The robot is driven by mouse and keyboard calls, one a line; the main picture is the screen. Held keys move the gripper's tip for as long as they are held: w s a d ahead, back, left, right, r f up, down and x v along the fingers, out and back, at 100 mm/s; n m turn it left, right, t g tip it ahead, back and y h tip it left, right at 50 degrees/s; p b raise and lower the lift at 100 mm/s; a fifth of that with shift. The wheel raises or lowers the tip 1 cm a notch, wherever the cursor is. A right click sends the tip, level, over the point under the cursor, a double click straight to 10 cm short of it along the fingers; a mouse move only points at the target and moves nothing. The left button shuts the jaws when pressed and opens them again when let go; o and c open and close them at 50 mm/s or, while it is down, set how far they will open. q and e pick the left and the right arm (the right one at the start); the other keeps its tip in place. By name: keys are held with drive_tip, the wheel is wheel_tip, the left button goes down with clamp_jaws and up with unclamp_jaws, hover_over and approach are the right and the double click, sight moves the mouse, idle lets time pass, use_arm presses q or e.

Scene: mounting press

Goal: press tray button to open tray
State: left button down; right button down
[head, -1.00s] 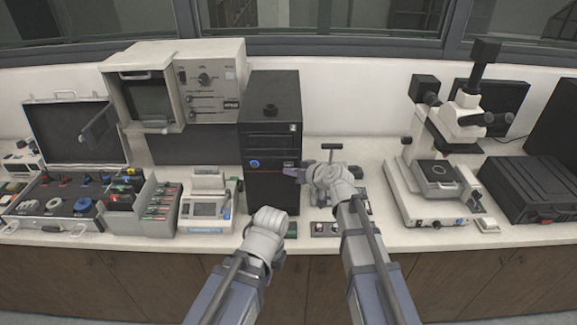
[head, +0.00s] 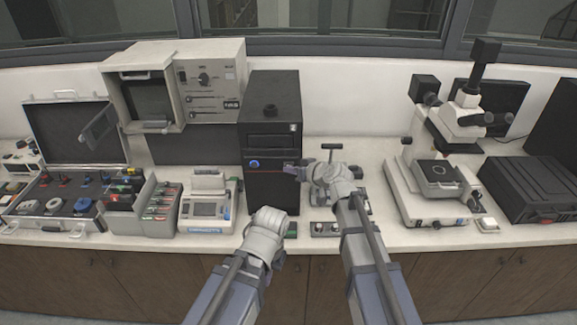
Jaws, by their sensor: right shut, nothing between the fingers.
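A black computer tower (head: 273,196) stands on the counter in the middle of the head view. A blue round button (head: 254,164) shows on the left of its front. A drive slot with a thin reddish line (head: 268,161) runs across the front below the upper bay. My right gripper (head: 290,168) is shut and empty, its tip at the right part of the tower's front, over the slot's right end. I cannot tell whether it touches. The small tray button is hidden or too small to make out. My left arm ends low in front of the tower; its fingers are hidden.
A small device with a screen (head: 207,208) stands left of the tower, beside a grey rack and an open case (head: 70,115). A beige press (head: 212,85) stands behind. A microscope (head: 437,180) and a black case (head: 535,190) are to the right.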

drive_tip(key=shift+w, duration=0.35)
idle(0.6)
drive_tip(key=shift+s, duration=0.8)
drive_tip(key=s, duration=0.5)
idle(0.5)
idle(0.5)
